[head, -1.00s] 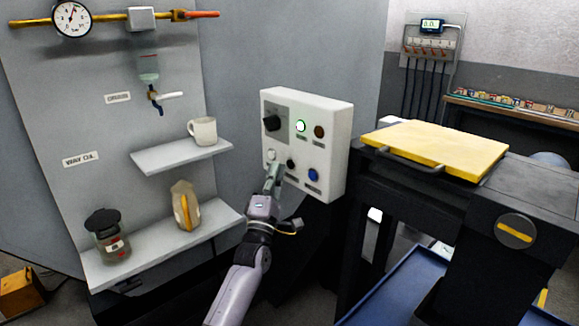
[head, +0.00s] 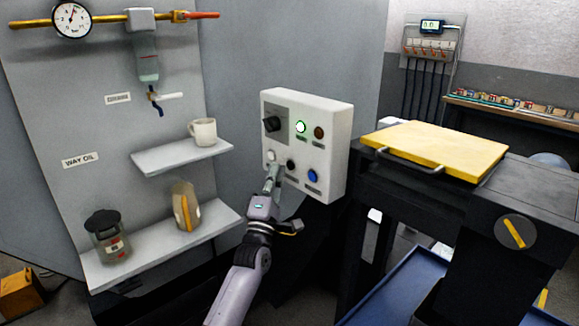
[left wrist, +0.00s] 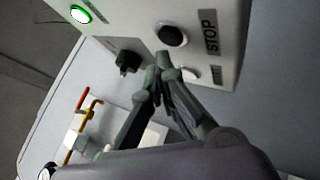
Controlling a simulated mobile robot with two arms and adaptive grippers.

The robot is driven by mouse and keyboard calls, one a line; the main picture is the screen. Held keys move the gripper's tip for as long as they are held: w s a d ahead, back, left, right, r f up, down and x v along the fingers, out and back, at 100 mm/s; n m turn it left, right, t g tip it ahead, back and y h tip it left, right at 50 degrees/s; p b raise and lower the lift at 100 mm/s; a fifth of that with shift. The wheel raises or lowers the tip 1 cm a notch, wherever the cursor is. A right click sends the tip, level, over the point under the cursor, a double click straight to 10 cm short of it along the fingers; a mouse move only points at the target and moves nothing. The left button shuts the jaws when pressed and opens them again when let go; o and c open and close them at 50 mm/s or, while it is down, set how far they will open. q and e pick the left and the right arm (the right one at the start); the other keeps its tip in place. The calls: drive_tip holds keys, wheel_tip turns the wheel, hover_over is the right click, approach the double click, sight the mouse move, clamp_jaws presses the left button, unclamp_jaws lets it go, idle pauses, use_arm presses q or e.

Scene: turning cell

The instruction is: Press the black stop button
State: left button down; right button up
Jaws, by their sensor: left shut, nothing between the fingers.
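The black stop button (head: 291,165) is in the lower row of the white control panel (head: 336,150), between a white and a blue button. In the left wrist view the black button (left wrist: 171,36) sits beside the STOP label (left wrist: 209,31). My left gripper (head: 275,168) is shut and empty in front of the panel's lower left part. In the wrist view its fingertips (left wrist: 163,60) appear just below the black button, near the white button (left wrist: 190,74). I cannot tell whether they touch the panel. My right gripper is not in view.
The panel also has a dark rotary knob (head: 271,124), a lit green button (head: 300,127), a brown button (head: 319,133) and a blue button (head: 312,176). Shelves with a mug (head: 203,131) and a jar (head: 108,236) are at left. A yellow-topped machine (head: 437,148) is at right.

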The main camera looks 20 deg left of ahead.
use_arm(q)
drive_tip(key=shift+w, duration=0.1)
drive_tip(key=shift+w+d, duration=0.2)
drive_tip(key=shift+w, duration=0.15)
drive_tip(key=shift+w+d+b, duration=0.1)
drive_tip(key=shift+w+b, duration=0.2)
drive_tip(key=shift+b, duration=0.25)
idle(0.4)
drive_tip(key=shift+s, duration=0.15)
drive_tip(key=shift+s+a+p, duration=0.25)
drive_tip(key=shift+s+p, duration=0.15)
drive_tip(key=shift+s, duration=0.2)
drive_tip(key=s, duration=0.1)
drive_tip(key=s+a+p, duration=0.1)
drive_tip(key=s, duration=0.1)
drive_tip(key=s+a+p, duration=0.1)
drive_tip(key=shift+s, duration=0.3)
idle(0.3)
